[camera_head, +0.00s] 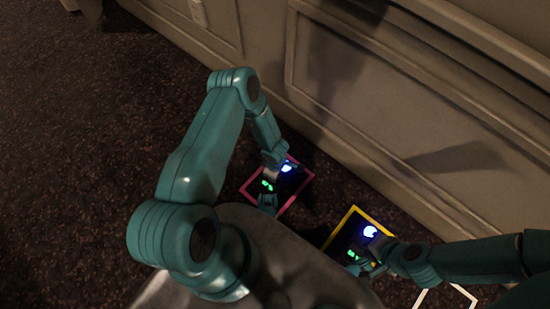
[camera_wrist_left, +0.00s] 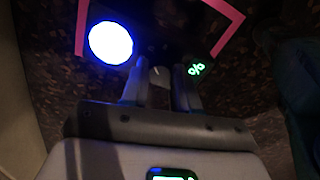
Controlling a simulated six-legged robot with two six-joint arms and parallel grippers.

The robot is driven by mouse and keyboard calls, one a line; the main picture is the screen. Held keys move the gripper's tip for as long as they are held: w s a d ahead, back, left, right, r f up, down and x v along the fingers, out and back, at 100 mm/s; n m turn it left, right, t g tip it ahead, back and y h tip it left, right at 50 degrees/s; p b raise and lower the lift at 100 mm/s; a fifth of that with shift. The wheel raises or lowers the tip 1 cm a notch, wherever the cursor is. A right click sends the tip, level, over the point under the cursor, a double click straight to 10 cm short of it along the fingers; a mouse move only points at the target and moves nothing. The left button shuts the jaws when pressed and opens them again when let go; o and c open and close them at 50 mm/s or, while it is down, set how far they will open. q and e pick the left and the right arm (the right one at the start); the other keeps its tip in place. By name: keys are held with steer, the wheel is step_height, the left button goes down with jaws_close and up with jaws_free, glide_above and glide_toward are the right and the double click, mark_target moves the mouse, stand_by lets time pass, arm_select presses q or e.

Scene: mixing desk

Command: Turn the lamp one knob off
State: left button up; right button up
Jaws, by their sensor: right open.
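A pink-framed panel (camera_head: 306,176) lies below my left arm in the head view, with a lit blue-white disc (camera_head: 287,168) and a green mark. My left gripper (camera_head: 268,180) is over this panel. In the left wrist view, its fingers (camera_wrist_left: 163,85) stand apart with a small dark knob with a pale mark (camera_wrist_left: 158,73) between them; whether they touch it I cannot tell. The blue disc (camera_wrist_left: 110,43) is left of the fingers and a green percent-like mark (camera_wrist_left: 196,69) right. My right gripper (camera_head: 372,264) is open at a yellow-framed panel (camera_head: 330,243). Which knob is lamp one's is not readable.
The yellow panel also has a lit disc (camera_head: 370,231) and a green mark. A white-framed panel (camera_head: 462,290) shows partly at the lower right, under my right arm. A panelled wall (camera_head: 400,110) rises behind the panels. Dark speckled floor (camera_head: 70,150) is open at left.

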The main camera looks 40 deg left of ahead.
arm_select(q)
jaws_close()
steer(key=n+p, duration=0.1)
steer(key=n, duration=0.5)
steer(key=n+p, duration=0.1)
steer(key=n, duration=0.4)
steer(key=shift+r+n+p, duration=0.1)
steer(key=shift+n+p, duration=0.3)
steer(key=n+p, duration=0.3)
steer(key=n, duration=0.3)
steer(key=n+p, duration=0.2)
steer(key=n, duration=0.4)
steer(key=shift+p, duration=0.3)
